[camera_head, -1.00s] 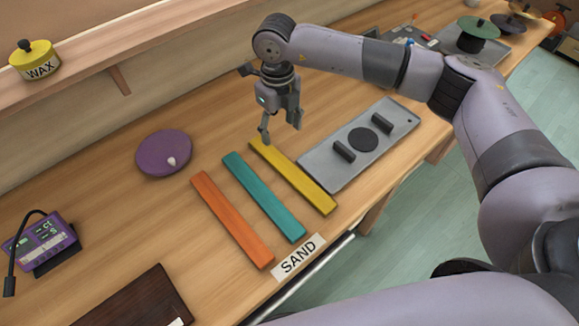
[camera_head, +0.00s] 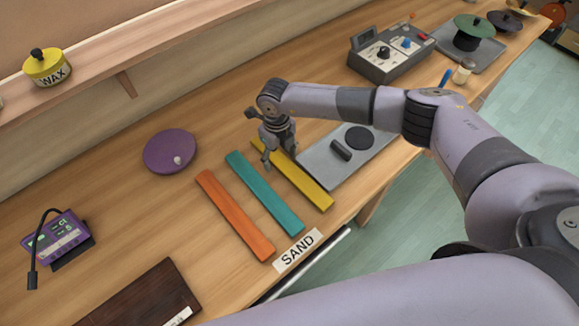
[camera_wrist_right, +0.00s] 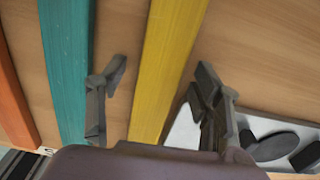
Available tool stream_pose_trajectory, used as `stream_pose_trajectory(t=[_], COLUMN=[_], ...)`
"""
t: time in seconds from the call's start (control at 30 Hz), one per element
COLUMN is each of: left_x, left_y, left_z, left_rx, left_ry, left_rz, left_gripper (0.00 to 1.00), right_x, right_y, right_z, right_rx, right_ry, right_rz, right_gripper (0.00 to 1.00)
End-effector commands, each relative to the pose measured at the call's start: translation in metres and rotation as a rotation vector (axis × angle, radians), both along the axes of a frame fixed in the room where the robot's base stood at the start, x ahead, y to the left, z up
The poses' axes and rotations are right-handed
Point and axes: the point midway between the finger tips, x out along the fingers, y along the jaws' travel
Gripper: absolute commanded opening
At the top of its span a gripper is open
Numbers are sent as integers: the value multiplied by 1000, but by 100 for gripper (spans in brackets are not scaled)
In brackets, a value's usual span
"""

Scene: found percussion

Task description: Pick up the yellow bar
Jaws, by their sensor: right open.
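The yellow bar (camera_head: 308,186) lies flat on the wooden bench, right of the teal bar (camera_head: 264,193) and beside the grey tray. My right gripper (camera_head: 281,163) is over the far part of the yellow bar and hides some of it. In the right wrist view the yellow bar (camera_wrist_right: 172,62) runs between the two spread fingers of my right gripper (camera_wrist_right: 158,82), with one finger on each side. The gripper is open and holds nothing. I cannot tell the exact height of the fingertips above the bench. My left gripper is not in view.
An orange bar (camera_head: 235,215) lies left of the teal bar. A grey tray (camera_head: 325,172) with black parts is close on the right. A purple disc (camera_head: 165,152) and a SAND label (camera_head: 298,249) are nearby. A control box (camera_head: 390,60) stands farther back.

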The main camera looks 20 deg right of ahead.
Motion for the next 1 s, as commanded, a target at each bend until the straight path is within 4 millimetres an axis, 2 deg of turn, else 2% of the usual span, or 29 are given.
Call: stream_pose_trajectory(t=[0.13,1.0], left_x=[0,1], left_y=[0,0], left_z=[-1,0], left_rx=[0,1], left_ry=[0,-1], left_rz=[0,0], left_gripper=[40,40], right_x=[0,0], right_y=[0,0], right_z=[0,1], right_rx=[0,0], right_ry=[0,0], right_rz=[0,0], right_gripper=[60,3])
